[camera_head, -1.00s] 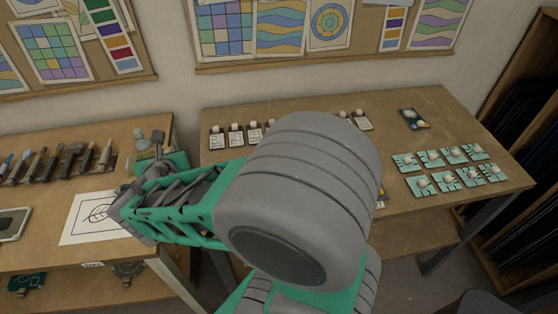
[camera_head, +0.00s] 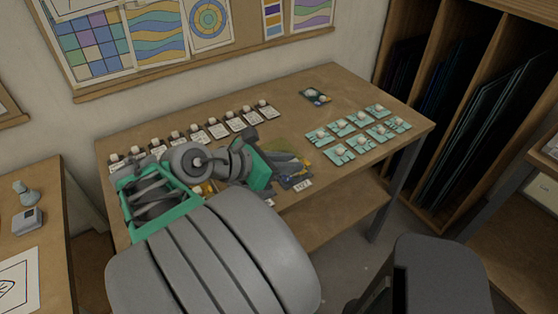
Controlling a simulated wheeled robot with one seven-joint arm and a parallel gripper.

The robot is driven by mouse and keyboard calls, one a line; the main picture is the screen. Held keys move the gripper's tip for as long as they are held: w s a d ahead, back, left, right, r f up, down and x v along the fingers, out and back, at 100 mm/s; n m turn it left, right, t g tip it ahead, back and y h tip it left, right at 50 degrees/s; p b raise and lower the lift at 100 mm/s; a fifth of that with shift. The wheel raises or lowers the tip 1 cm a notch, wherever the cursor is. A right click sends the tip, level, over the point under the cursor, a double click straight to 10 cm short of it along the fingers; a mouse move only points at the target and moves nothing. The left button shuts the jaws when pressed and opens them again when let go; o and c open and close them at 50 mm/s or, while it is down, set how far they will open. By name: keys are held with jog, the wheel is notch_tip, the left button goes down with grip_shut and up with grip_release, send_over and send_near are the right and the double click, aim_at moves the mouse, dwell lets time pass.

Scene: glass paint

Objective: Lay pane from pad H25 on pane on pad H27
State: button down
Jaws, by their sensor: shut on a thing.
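My gripper (camera_head: 292,165) points to the right, low over the front middle of the work table. It is shut, but its fingertips are small and dark here, and the pane between them cannot be made out clearly. A dark pad (camera_head: 298,183) with a white label lies close by the gripper at the table's front edge. Several teal pads (camera_head: 341,153) with pale knobbed pieces stand in two rows at the right. I cannot read the pad labels, so I cannot tell which are H25 and H27.
A row of white cards with dark-and-white knobbed pieces (camera_head: 218,128) runs along the back left of the table. A dark card (camera_head: 316,96) lies at the back right. Bare wood (camera_head: 350,88) shows around it. A shelf rack (camera_head: 480,130) stands at right.

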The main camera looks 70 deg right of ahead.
aim_at(280, 149)
jog(key=w+d+f, duration=0.1)
jog(key=d, duration=0.1)
jog(key=w+d+f, duration=0.1)
jog(key=d, duration=0.2)
jog(key=w+d+f, duration=0.1)
jog(key=d+f, duration=0.1)
jog(key=d, duration=0.1)
jog(key=shift+d+f+b, duration=0.1)
jog(key=shift+d+b, duration=0.15)
jog(key=shift+b, duration=0.05)
jog(key=d+f, duration=0.1)
jog(key=w+d+f, duration=0.1)
jog(key=f, duration=0.1)
jog(key=d+f, duration=0.1)
jog(key=shift+w+d+f, duration=0.2)
jog(key=shift+d+f, duration=0.1)
jog(key=shift+f, duration=0.05)
jog(key=shift+w+d+f, duration=0.1)
jog(key=shift+d+f, duration=0.15)
notch_tip(280, 149, down, 4)
jog(key=shift+d+r, duration=0.15)
jog(key=shift+r, duration=0.1)
jog(key=c, duration=1.6)
grip_release()
jog(key=shift+f, duration=0.1)
